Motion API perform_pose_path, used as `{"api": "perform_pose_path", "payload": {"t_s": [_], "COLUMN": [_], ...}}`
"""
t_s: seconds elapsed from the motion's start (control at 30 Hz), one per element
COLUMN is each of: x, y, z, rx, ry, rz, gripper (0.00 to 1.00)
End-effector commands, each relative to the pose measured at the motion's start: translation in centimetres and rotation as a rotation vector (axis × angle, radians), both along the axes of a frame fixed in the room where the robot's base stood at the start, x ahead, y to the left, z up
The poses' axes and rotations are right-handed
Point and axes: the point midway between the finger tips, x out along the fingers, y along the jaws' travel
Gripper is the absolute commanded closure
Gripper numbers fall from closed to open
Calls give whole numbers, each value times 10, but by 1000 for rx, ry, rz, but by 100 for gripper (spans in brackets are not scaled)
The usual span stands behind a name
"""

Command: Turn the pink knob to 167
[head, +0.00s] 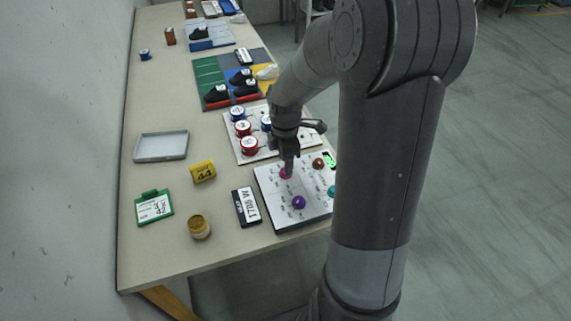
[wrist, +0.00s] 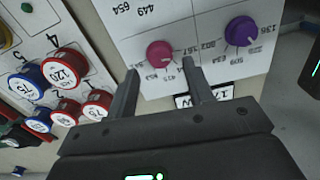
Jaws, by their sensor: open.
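The pink knob (head: 285,173) is on the white dial panel (head: 268,190), near its upper left in the head view. In the wrist view the pink knob (wrist: 160,53) sits just beyond my fingertips, and small numbers are printed around it. My gripper (wrist: 163,70) is open, with one finger on each side below the knob in the picture. In the head view my gripper (head: 289,166) is right over the knob and partly hides it. I cannot tell whether the fingers touch it. The exact pointer reading is too small to make out.
A purple knob (head: 298,202), a brown knob (head: 318,163) and a teal knob (head: 331,191) share the panel. Red and blue round pieces (head: 243,128) stand on a white board behind. A black label block (head: 246,206) and a yellow jar (head: 199,227) are to the left.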

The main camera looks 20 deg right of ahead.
Motion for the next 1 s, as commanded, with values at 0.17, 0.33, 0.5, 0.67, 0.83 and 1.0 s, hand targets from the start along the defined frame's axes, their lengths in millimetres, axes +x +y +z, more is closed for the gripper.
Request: {"api": "perform_pose_path", "payload": {"t_s": [0.17,0.33,0.5,0.67,0.83,1.0], "x": [1,1,1,0,0,0], "y": [-1,0,0,0,0,0], "z": [40,67,79,80,80,80], "rx": [-2,-1,-1,-1,-1,-1], "ry": [-6,-4,-2,-1,-1,-2], "rz": [0,-1,1,1,1,-1], "gripper": [52,52,52,52,52,52]}}
